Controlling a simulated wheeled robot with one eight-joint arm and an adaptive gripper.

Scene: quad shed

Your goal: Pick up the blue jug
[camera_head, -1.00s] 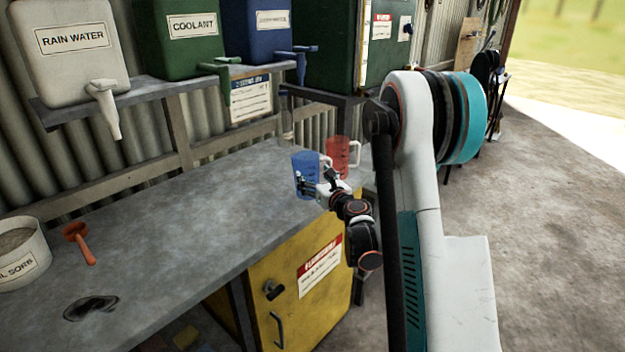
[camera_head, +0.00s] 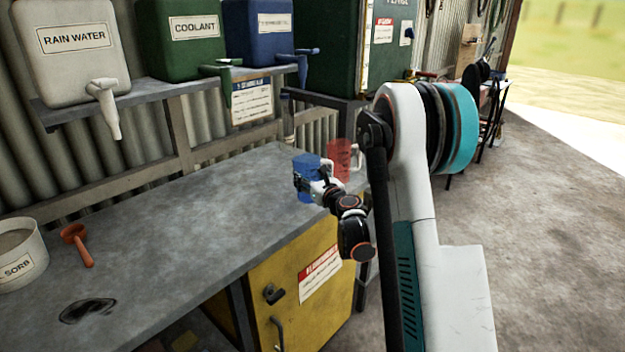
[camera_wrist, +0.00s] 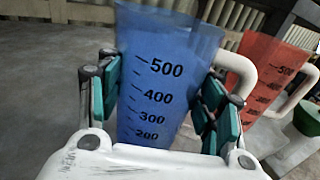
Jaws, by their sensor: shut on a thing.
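The blue jug (camera_head: 306,167) is a translucent measuring jug at the right end of the grey workbench. In the wrist view the jug (camera_wrist: 165,75) shows black marks from 200 to 500 and stands between my fingers, slightly tilted in the picture. My gripper (camera_head: 308,184) is shut on its body, with the teal pads of the gripper (camera_wrist: 160,98) on both sides. The jug's white handle is at its right. The jug's lower part is hidden by my gripper in the wrist view. I cannot tell for sure whether its base touches the bench.
A red jug (camera_head: 339,158) with a white handle stands close to the right of the blue one. The workbench (camera_head: 190,215) is mostly clear, with an orange funnel (camera_head: 76,243) and a white tub (camera_head: 20,250) at left. Tanks with taps stand on a shelf above.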

